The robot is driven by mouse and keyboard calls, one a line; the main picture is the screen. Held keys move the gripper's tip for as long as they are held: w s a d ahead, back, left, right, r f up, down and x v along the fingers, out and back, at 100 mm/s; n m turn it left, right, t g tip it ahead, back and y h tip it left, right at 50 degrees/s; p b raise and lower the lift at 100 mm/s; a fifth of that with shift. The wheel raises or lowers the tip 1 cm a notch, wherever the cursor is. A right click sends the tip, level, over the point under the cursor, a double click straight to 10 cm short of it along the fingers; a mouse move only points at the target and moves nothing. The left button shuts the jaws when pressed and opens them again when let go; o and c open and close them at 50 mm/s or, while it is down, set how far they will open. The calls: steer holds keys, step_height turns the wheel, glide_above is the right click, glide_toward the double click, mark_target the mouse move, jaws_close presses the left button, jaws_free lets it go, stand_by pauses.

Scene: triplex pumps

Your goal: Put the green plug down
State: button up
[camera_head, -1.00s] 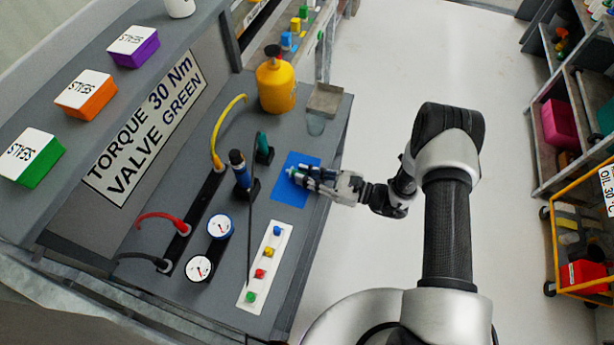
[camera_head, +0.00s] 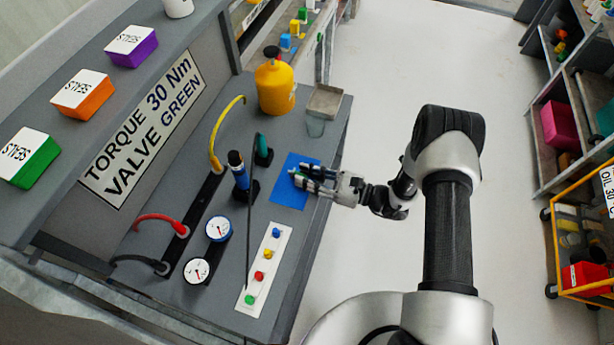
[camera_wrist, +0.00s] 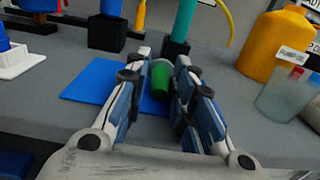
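The green plug (camera_wrist: 161,78) shows in the wrist view between my fingertips, at the blue mat's right part. My gripper (camera_head: 298,178) is low over the blue mat (camera_head: 288,194) on the bench, reaching in from the right. Its two fingers (camera_wrist: 163,68) stand apart, one on each side of the plug, and look open. A narrow gap shows between the plug and the left finger; whether the right finger touches it I cannot tell. The plug's underside is hidden. In the head view the plug is mostly hidden by the fingers.
A yellow bottle (camera_head: 275,88) and a clear beaker (camera_head: 315,124) are at the bench's far end. A white strip with coloured buttons (camera_head: 263,268) lies nearer. Open floor is right.

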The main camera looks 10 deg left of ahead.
steer(key=s+d+p, duration=0.1)
steer(key=d+p, duration=0.1)
steer(key=d, duration=1)
steer(key=shift+s+r, duration=0.2)
steer(key=shift+s, duration=0.05)
steer(key=s+r+n+g+h, duration=0.2)
steer(key=r+n, duration=0.1)
steer(key=r, duration=0.4)
steer(key=s+d+r+n+g+h, duration=0.1)
steer(key=r+n+g+h, duration=0.1)
steer(key=r+n+h, duration=0.3)
steer(key=s+r+n+g, duration=0.2)
steer(key=r, duration=0.6)
steer(key=s+d+r+n+t+h, duration=0.8)
steer(key=s+d+r+h, duration=0.3)
steer(key=s+r, duration=0.3)
steer(key=shift+d+r+n+t, duration=0.25)
steer(key=shift+d+n+t, duration=0.15)
steer(key=shift+d+t, duration=0.25)
